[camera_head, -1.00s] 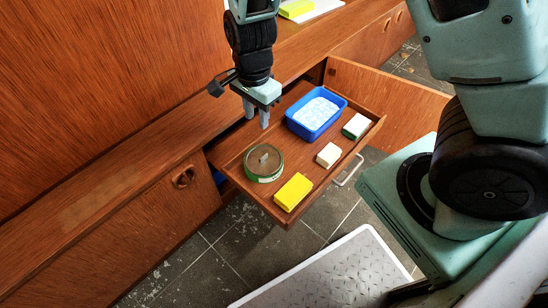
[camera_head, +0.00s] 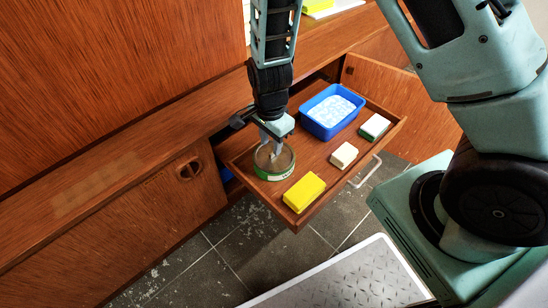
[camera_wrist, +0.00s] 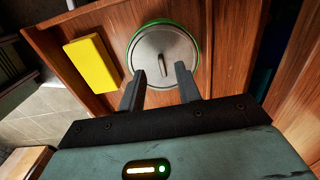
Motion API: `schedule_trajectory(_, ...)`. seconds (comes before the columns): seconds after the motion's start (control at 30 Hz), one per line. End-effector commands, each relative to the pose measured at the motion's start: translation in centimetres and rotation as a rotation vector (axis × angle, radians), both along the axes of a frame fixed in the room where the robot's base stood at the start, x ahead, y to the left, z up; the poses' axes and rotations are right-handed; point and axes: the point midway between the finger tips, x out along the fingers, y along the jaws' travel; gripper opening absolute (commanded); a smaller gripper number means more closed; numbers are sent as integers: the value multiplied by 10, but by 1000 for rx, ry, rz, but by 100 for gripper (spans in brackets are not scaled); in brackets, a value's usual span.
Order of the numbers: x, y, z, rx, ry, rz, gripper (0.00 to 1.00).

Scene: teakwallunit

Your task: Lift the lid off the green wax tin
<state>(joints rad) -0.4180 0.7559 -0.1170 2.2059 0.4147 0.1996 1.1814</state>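The green wax tin (camera_head: 273,174) is a round, low tin standing in the open drawer, with its green side showing below the lid. Its grey-brown metal lid (camera_wrist: 178,52) is on it and has a narrow upright tab handle (camera_wrist: 163,57) in the middle. My gripper (camera_head: 270,149) points down over the tin. In the wrist view my gripper (camera_wrist: 159,70) has its two dark fingers apart, with the tab seen between and just past their tips. The fingers look empty; the head view does not show clearly how high the tips are above the lid.
In the drawer (camera_head: 240,166) are a yellow block (camera_head: 304,192), a small white block (camera_head: 344,155), a green-and-white block (camera_head: 375,127) and a blue tray (camera_head: 325,132). The yellow block also shows beside the tin in the wrist view (camera_wrist: 92,63). The cabinet front rises behind.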

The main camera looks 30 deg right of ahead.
Motion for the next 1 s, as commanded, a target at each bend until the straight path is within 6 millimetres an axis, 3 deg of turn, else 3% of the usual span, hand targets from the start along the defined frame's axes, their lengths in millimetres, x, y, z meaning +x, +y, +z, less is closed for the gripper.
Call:
schedule_trajectory(0.1,2,-1,-24,0,1,-1,34)
schedule_trajectory(0.27,1,-1,-41,0,1,-2,34)
schedule_trajectory(0.5,2,-1,-40,0,0,-1,31)
schedule_trajectory(0.6,2,-1,-40,0,0,-1,3)
schedule_trajectory(0.63,2,-1,-40,0,0,-1,0)
schedule_trajectory(1.0,2,-1,-36,0,-1,0,0)
